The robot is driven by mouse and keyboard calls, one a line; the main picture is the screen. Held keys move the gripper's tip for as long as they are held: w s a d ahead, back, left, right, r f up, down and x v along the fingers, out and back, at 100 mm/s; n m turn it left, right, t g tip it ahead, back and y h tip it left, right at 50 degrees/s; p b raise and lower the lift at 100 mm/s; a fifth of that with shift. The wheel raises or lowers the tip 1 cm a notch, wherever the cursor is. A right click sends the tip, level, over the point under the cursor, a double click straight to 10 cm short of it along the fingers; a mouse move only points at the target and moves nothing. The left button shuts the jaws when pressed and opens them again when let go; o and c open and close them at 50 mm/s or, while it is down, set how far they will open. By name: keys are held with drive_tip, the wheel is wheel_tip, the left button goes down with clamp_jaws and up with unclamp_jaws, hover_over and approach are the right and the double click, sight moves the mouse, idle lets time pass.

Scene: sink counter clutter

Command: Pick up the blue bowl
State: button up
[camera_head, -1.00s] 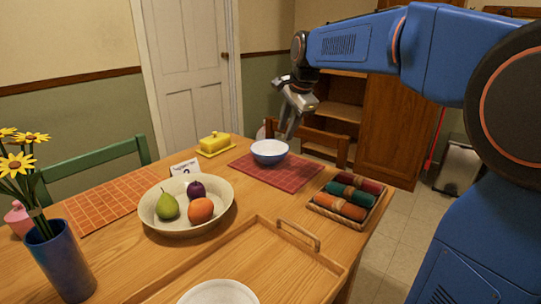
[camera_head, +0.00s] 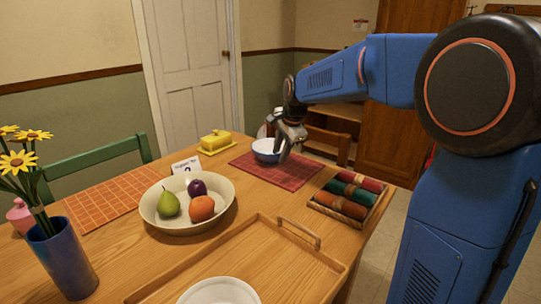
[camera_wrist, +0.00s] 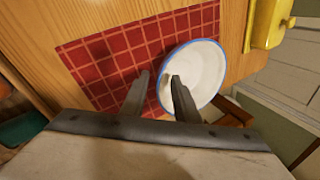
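The blue bowl (camera_head: 266,152) stands upright on a red checked placemat (camera_head: 262,172) near the far edge of the table. It is white inside with a blue outside. My gripper (camera_head: 281,147) is at the bowl's right side and hides part of it. In the wrist view the bowl (camera_wrist: 207,72) has a white inside and a blue rim. There my gripper (camera_wrist: 156,84) has its two fingers apart, one over the placemat and one over the bowl's inside, with the rim between them. I cannot tell whether the fingers touch the bowl.
A yellow butter dish (camera_head: 215,142) stands left of the bowl. A box of rolled napkins (camera_head: 347,195) lies to the right. Nearer are a fruit bowl (camera_head: 160,219), a wooden tray (camera_head: 245,264) and a vase (camera_head: 66,262). A chair (camera_head: 330,140) stands behind the table.

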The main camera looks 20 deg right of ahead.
drive_tip(key=shift+x, duration=1.2)
drive_tip(key=shift+c, duration=0.3)
clamp_jaws()
drive_tip(key=shift+r, duration=0.2)
